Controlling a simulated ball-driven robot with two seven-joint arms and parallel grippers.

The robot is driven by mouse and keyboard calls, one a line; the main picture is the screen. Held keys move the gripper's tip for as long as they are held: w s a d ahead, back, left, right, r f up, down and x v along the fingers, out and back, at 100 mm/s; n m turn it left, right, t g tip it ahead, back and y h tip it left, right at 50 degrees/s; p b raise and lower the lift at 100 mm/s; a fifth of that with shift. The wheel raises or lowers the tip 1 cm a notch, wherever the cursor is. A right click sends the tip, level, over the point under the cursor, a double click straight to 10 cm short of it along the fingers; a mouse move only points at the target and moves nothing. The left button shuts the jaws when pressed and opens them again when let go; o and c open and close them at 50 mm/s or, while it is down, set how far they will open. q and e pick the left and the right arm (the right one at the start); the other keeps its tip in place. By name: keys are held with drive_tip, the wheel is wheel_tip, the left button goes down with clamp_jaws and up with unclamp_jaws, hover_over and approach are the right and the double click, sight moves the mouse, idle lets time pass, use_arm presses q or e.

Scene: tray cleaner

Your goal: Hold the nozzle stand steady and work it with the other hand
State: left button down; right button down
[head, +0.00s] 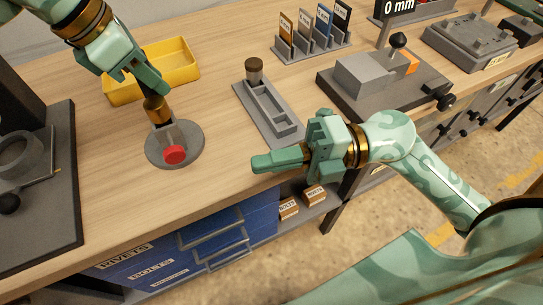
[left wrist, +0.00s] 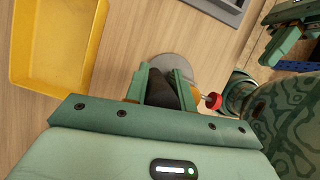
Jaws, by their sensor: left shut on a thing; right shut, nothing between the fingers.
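The nozzle stand has a round grey base (head: 188,150) on the wooden bench, a brass part (head: 158,112) with a dark top, and a red knob (head: 175,154) at its front. My left gripper (head: 153,98) is shut on the dark and brass upper part from above. In the left wrist view the dark part (left wrist: 163,90) sits between the two fingers, and the red knob (left wrist: 213,100) sticks out to the right. My right gripper (head: 277,161) is shut and empty, right of the stand and apart from it, near the bench's front edge. Its fingers point left.
A yellow bin (head: 180,68) stands behind the stand. A grey compartment tray (head: 268,110) with a dark-capped post lies behind my right gripper. A grey fixture (head: 368,82) stands back right. A dark machine (head: 50,190) is at left. Bench between stand and right gripper is clear.

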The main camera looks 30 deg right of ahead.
use_arm(q)
drive_tip(key=c, duration=1.1)
unclamp_jaws()
drive_tip(key=shift+r, duration=0.1)
